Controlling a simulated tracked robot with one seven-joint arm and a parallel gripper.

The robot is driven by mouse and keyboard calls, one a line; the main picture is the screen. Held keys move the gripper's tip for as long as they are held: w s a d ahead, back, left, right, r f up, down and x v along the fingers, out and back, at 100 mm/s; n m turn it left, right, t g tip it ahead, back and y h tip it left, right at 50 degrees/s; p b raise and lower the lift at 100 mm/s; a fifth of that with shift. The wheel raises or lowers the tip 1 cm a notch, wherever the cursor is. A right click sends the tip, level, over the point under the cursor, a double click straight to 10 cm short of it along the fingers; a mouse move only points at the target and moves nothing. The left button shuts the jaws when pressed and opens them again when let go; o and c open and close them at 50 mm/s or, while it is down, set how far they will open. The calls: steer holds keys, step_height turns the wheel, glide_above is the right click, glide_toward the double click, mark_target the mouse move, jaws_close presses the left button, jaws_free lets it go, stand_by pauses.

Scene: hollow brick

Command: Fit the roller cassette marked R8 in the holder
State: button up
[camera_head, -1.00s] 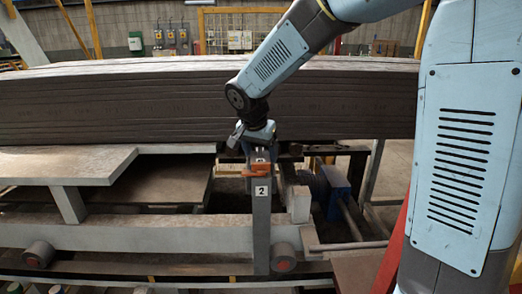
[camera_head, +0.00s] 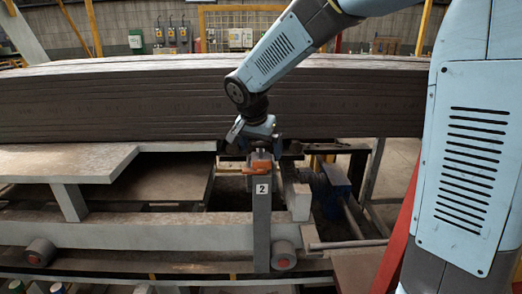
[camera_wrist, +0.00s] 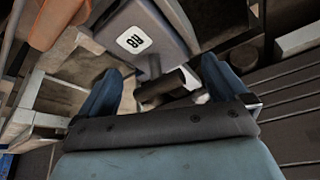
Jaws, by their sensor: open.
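The roller cassette (camera_wrist: 165,32) is a grey block with a white R8 label, which reads upside down in the wrist view. A dark roller (camera_wrist: 165,88) shows at its lower end, between my fingertips in the picture. My gripper (camera_wrist: 160,85) is open, with blue fingers apart on either side and nothing clamped. In the head view my gripper (camera_head: 260,143) is just above the upright grey holder post (camera_head: 262,215) marked 2. An orange lever (camera_head: 259,170) crosses the post near its top. How deep the cassette sits in the holder cannot be told.
A long stack of dark slabs (camera_head: 120,105) lies close behind my gripper. A pale beam (camera_head: 130,232) runs low to the left, with a round roller end (camera_head: 284,255) by the post's foot. A blue motor (camera_head: 336,188) is at the right.

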steer(key=v, duration=1.2)
steer(key=shift+a+r, duration=0.15)
steer(key=shift+a, duration=0.05)
steer(key=shift+d, duration=0.1)
